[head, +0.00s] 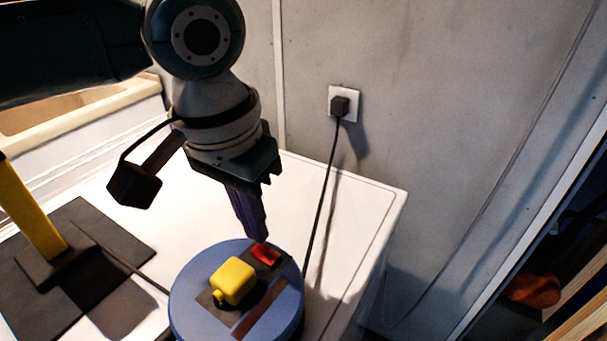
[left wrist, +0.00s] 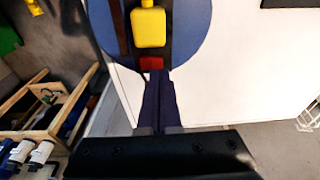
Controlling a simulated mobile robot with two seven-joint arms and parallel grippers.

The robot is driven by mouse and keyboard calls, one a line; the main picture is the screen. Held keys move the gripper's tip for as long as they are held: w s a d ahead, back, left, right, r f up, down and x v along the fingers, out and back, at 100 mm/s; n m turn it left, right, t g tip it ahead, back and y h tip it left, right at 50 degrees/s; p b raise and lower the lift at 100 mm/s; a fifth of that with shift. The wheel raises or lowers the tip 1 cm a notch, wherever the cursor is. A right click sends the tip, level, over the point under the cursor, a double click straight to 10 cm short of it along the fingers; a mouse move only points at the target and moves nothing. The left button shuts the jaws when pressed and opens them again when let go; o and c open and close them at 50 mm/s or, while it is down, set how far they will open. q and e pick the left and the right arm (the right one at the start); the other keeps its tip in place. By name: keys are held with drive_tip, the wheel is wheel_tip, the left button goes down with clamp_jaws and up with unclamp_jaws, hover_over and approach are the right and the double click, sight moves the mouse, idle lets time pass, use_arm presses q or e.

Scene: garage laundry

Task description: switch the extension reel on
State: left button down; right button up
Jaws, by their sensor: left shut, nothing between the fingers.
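The extension reel (head: 183,315) is a blue round drum standing on the white top, with a yellow block on its face. A red rocker switch (head: 265,254) sits on a dark plate near the reel's far edge. My left gripper (head: 260,236) points down, shut and empty, its fingertips right at the red switch. In the left wrist view the reel (left wrist: 193,25) fills the top, and the red switch (left wrist: 152,63) lies just beyond the tips of my left gripper (left wrist: 156,76). I cannot tell whether they touch. My right gripper is not in view.
A black plug (head: 340,105) is in the white wall socket, its cord hanging down behind the reel. A yellow post on a dark base (head: 45,262) stands on dark tiles at left. A wooden crate (left wrist: 50,108) with bottles shows in the left wrist view.

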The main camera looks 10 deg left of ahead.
use_arm(q)
drive_tip(key=shift+f+b, duration=0.45)
drive_tip(key=shift+f, duration=0.45)
idle(0.3)
wheel_tip(320, 180, up, 7)
drive_tip(key=p, duration=0.8)
drive_tip(key=shift+p, duration=0.3)
